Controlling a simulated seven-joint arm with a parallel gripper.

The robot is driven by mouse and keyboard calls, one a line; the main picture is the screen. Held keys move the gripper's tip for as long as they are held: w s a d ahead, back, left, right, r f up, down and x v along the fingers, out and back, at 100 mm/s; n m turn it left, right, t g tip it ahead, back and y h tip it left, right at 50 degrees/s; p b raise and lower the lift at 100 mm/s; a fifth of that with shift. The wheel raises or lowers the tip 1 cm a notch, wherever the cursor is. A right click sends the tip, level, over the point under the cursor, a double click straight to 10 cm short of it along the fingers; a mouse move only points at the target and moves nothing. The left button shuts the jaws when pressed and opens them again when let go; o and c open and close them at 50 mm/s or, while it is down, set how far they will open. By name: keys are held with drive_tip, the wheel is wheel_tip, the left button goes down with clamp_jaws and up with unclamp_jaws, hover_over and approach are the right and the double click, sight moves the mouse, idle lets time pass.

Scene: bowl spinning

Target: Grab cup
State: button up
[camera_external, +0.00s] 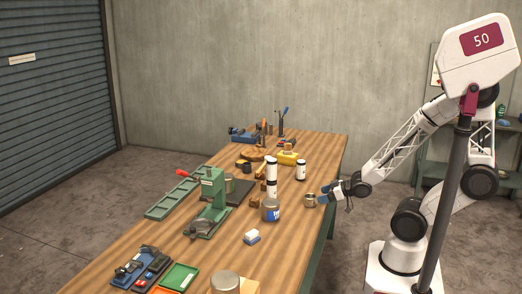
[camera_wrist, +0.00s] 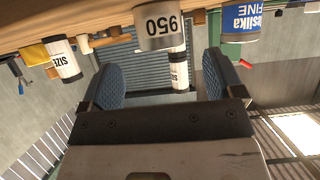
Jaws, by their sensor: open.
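A small metal cup (camera_external: 310,199) stands at the table's right edge in the external view. In the wrist view, which is turned upside down, a metal cup marked 950 (camera_wrist: 160,27) hangs from the top, just ahead of the fingers. My gripper (camera_external: 324,198) is beside the cup on its right, with the fingers pointing at it. In the wrist view my gripper (camera_wrist: 162,78) has its two blue padded fingers wide apart, with nothing held between them. The cup lines up roughly with the gap. Whether the fingertips reach beside it is hard to tell.
A larger can with a blue label (camera_external: 270,211) stands left of the cup; it also shows in the wrist view (camera_wrist: 240,22). White cylinders (camera_external: 271,180) and (camera_external: 301,170) stand behind. A green press (camera_external: 208,205) is farther left on the wooden table (camera_external: 285,245).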

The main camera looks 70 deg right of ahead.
sight(310, 200)
drive_tip(key=shift+x, duration=0.95)
drive_tip(key=shift+w+f, duration=0.1)
drive_tip(key=shift+x, duration=2.45)
drive_tip(key=c, duration=1)
